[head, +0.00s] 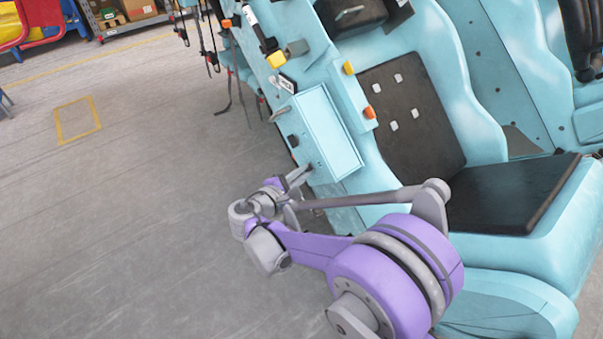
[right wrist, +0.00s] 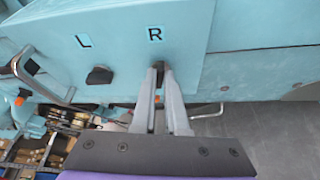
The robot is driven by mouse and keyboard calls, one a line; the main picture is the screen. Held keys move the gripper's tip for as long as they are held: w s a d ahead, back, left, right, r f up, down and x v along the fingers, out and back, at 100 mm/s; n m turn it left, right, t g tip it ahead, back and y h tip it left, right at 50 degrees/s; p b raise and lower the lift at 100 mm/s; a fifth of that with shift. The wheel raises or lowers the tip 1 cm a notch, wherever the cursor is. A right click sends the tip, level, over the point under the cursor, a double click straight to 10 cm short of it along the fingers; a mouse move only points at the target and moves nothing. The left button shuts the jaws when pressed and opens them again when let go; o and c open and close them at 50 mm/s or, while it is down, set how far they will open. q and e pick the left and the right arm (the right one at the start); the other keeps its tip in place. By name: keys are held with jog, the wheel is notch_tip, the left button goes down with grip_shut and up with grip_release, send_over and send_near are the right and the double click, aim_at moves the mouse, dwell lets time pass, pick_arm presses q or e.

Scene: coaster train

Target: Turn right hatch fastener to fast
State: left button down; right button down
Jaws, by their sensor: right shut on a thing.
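The right hatch fastener (right wrist: 160,70) is a small dark knob below the letter R on the light blue panel, seen in the right wrist view. My right gripper (right wrist: 158,74) is shut on it, and the fingers hide most of the knob, so its exact angle cannot be told. In the head view my right gripper (head: 304,172) reaches the lower end of the light blue hatch box (head: 329,130). The left hatch fastener (right wrist: 99,75), a black knob below the letter L, is free. My left gripper is not in view.
A metal handle (right wrist: 40,77) sticks out at the left of the right wrist view. The black seat (head: 500,195) of the coaster car is right of my arm in the head view. Straps hang near the car's far end. The grey floor (head: 120,210) at left is clear.

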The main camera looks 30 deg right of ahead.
jog(key=m+t+h+b, duration=0.1)
jog(key=m, duration=0.2)
jog(key=f+m+t+h+b, duration=0.1)
jog(key=m, duration=0.3)
jog(key=m+h+b, duration=0.1)
jog(key=m+b, duration=0.1)
jog(key=m, duration=0.2)
jog(key=shift+f+t+h, duration=0.3)
jog(key=shift+t+h, duration=0.1)
jog(key=shift+m+g+h+b, duration=0.3)
jog(key=shift+m+h+b, duration=0.3)
jog(key=shift+m, duration=1.2)
jog(key=c, duration=0.9)
grip_release()
jog(key=shift+c, duration=0.2)
